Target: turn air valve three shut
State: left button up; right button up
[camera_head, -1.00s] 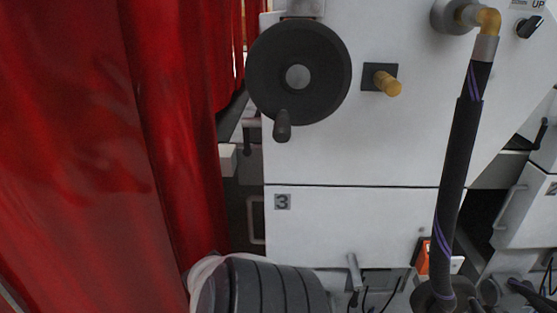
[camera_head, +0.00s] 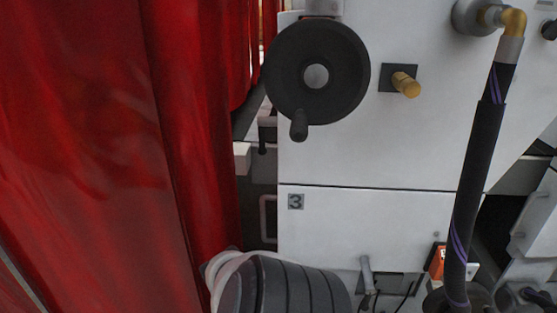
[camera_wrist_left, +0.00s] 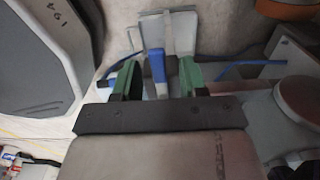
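My left gripper (camera_wrist_left: 157,82) shows in the left wrist view with its two green fingers apart. A blue lever-like handle (camera_wrist_left: 157,66) stands in the gap between the fingers, seen from above; I cannot tell whether either finger touches it. A pale grey plate (camera_wrist_left: 155,27) lies beyond it. In the head view, a white machine panel (camera_head: 370,225) carries a label "3" (camera_head: 296,202). A small grey lever (camera_head: 366,272) sits at that panel's lower edge. I cannot tell whether it is the valve. Neither gripper shows in the head view.
A black handwheel (camera_head: 317,72) and a brass knob (camera_head: 405,84) are on the upper white panel. A thick black hose (camera_head: 474,190) hangs at the right. Red curtains (camera_head: 100,150) fill the left. A blue tube (camera_wrist_left: 240,68) runs right of the fingers in the wrist view.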

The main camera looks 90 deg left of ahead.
pick_arm(q)
jog(key=shift+r+p, duration=0.45)
jog(key=shift+r, duration=0.05)
notch_tip(320, 180, up, 2)
jog(key=shift+r+p, duration=0.15)
jog(key=shift+p, duration=1)
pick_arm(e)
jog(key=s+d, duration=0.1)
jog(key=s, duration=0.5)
pick_arm(q)
notch_tip(320, 180, up, 8)
jog(key=p, duration=0.7)
jog(key=shift+f, duration=0.2)
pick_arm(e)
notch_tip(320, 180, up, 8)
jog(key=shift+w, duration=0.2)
pick_arm(q)
jog(key=shift+f, duration=0.1)
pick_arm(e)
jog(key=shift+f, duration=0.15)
